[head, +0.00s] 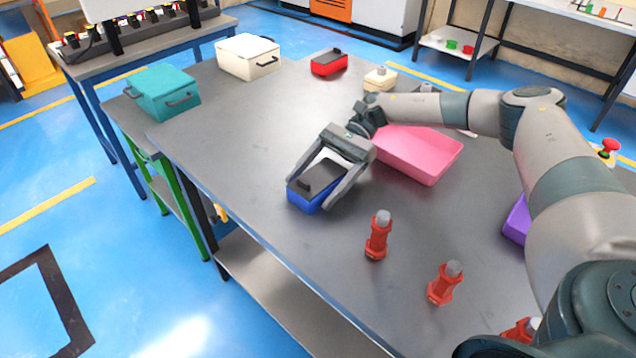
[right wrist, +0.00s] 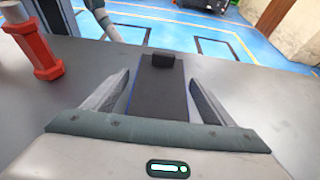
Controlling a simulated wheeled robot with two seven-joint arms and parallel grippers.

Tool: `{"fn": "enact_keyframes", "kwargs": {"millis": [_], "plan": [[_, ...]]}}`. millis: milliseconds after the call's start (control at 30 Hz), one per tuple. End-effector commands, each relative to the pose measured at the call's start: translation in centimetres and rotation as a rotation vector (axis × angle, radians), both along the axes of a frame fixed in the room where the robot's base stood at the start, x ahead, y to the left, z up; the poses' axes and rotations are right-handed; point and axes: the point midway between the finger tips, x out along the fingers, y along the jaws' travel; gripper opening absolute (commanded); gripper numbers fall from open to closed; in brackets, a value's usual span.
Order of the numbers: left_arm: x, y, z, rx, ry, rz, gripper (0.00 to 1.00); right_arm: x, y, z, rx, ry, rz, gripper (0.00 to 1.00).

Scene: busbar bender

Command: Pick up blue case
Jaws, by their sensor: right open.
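The blue case (head: 305,200) has a dark top with a small black handle. It sits on the grey table (head: 250,130), left of the pink tray, near the table's front-left edge. My right gripper (head: 320,195) is open, with its two fingers on either side of the case. In the right wrist view the case's dark top (right wrist: 160,92) lies between the spread fingers (right wrist: 157,95), with gaps visible on both sides. My left gripper is not in view.
A pink tray (head: 425,158) lies right of the case. Red bottle-like posts (head: 378,238) stand in front of it. A purple bin (head: 516,222) is at the right. Teal (head: 165,92), white (head: 247,57) and red (head: 329,63) cases stand farther back. The table between is clear.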

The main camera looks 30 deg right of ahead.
Motion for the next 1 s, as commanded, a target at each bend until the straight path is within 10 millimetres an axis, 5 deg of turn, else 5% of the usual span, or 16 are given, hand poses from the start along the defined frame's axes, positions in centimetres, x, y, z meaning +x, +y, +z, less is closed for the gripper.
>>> {"fn": "enact_keyframes", "kwargs": {"millis": [533,733,1000], "plan": [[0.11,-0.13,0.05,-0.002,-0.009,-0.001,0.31,-0.14,0.31,-0.2,0.0,0.0,-0.001,0.78],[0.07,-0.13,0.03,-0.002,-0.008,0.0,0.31,-0.14,0.3,-0.2,0.0,0.0,-0.001,0.3],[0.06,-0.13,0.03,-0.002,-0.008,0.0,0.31,-0.13,0.31,-0.14,0.0,0.0,-0.001,0.3]]}}
